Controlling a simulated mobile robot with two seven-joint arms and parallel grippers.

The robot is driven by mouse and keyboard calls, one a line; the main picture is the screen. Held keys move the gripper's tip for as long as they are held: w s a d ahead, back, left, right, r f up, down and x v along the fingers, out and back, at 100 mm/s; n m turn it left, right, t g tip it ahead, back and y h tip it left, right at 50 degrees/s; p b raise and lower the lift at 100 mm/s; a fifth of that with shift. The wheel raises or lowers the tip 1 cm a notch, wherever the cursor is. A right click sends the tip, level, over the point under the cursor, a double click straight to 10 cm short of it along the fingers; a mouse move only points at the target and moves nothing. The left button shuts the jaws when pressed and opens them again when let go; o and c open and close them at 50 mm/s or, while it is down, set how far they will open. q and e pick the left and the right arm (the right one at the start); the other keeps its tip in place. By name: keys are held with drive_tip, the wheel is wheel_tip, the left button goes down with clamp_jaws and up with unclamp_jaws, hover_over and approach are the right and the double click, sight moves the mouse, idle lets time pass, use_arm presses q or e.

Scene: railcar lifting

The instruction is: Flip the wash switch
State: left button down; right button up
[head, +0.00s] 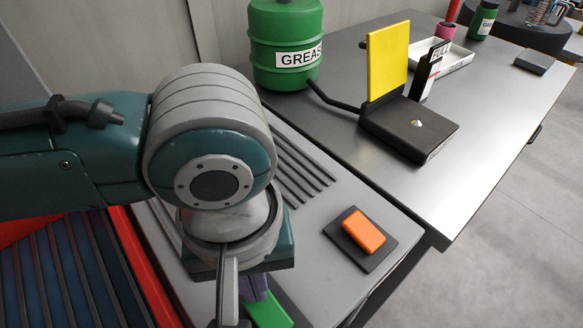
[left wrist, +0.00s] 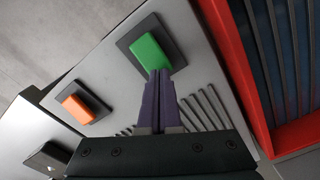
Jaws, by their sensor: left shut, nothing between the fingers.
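A green rocker switch (head: 270,314) on a dark plate shows at the bottom of the head view, partly hidden by my left arm. It also shows in the left wrist view (left wrist: 148,49). An orange rocker switch (head: 363,231) on a dark plate sits to its right on the same grey panel, and also in the left wrist view (left wrist: 83,104). No label tells which is the wash switch. My left gripper (left wrist: 159,74) is shut and empty, its purple fingertips at the edge of the green switch. I cannot tell whether they touch. My right gripper is not in view.
A green grease drum (head: 285,50) stands behind the panel. A black box with a lever and yellow plate (head: 387,58) sits on the steel table (head: 480,130). A red-framed tray (head: 140,270) with dark slats lies left of the panel.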

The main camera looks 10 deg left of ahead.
use_arm(q)
drive_tip(key=shift+f+b, duration=0.35)
drive_tip(key=shift+f, duration=0.4)
drive_tip(key=shift+r, duration=0.1)
wheel_tip(320, 180, up, 7)
drive_tip(key=p, duration=0.9)
idle(0.5)
